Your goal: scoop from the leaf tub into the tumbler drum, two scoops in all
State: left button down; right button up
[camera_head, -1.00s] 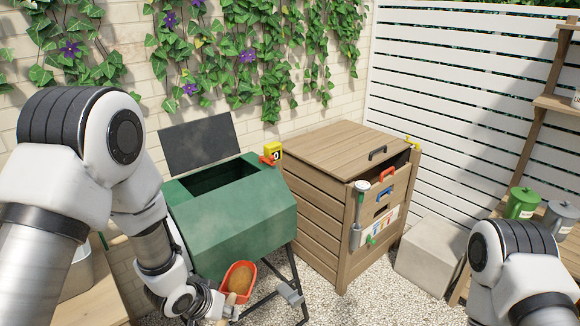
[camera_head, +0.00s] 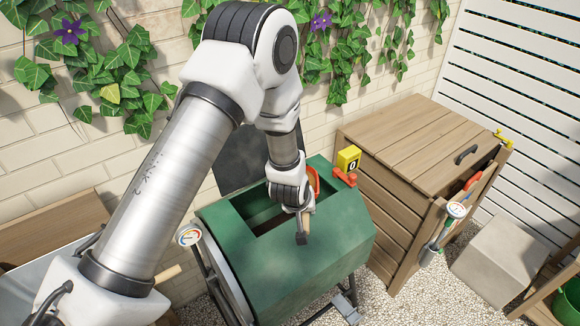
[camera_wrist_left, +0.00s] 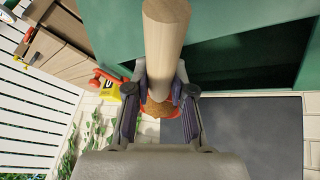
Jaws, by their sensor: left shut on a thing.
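The green tumbler drum (camera_head: 320,255) stands in the middle of the head view, its top opening uncovered and its dark lid (camera_head: 235,170) raised behind. My left gripper (camera_head: 303,212) is over the opening, shut on the wooden handle (camera_wrist_left: 166,45) of a scoop. The scoop's orange-red rim (camera_head: 314,181) shows behind my gripper at the opening's far right side. In the left wrist view brown material (camera_wrist_left: 158,108) is visible in the scoop beyond the fingers. Most of the scoop is hidden. A pale grey tub (camera_head: 35,272) at lower left, partly behind my arm, may be the leaf tub.
A yellow counter (camera_head: 348,159) reading 0 with a red part sits at the drum's right edge. A wooden bin (camera_head: 415,150) stands close on the right, with a concrete block (camera_head: 497,262) beyond it. A brick wall with ivy is behind.

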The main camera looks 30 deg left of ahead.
notch_tip(320, 180, up, 5)
jog(key=p, duration=0.3)
pick_arm(q)
jog(key=a+n+t+h+b, duration=0.2)
jog(key=n+t+b, duration=0.1)
jog(key=b, duration=0.9)
jog(key=s+a+n+t+h+b, duration=0.1)
jog(key=n+t+h+b, duration=0.1)
jog(key=b, duration=1)
jog(key=a+n+t+h+b, duration=0.2)
jog(key=n+t+b, duration=0.2)
jog(key=b, duration=0.8)
jog(key=shift+s+a+r+n+t+h, duration=0.1)
jog(key=shift+s+a+n+t+h, duration=0.1)
jog(key=shift+t, duration=0.35)
jog(key=shift+s+a+n+t+h, duration=0.15)
jog(key=shift+s+n+t+h, duration=0.05)
jog(key=shift+t, duration=0.35)
jog(key=shift+b, duration=0.7)
jog(key=shift+r+t, duration=0.2)
jog(key=shift+t, duration=0.1)
pick_arm(e)
notch_tip(320, 180, down, 37)
jog(key=shift+s+d+r, duration=0.1)
pick_arm(q)
jog(key=shift+s, duration=0.1)
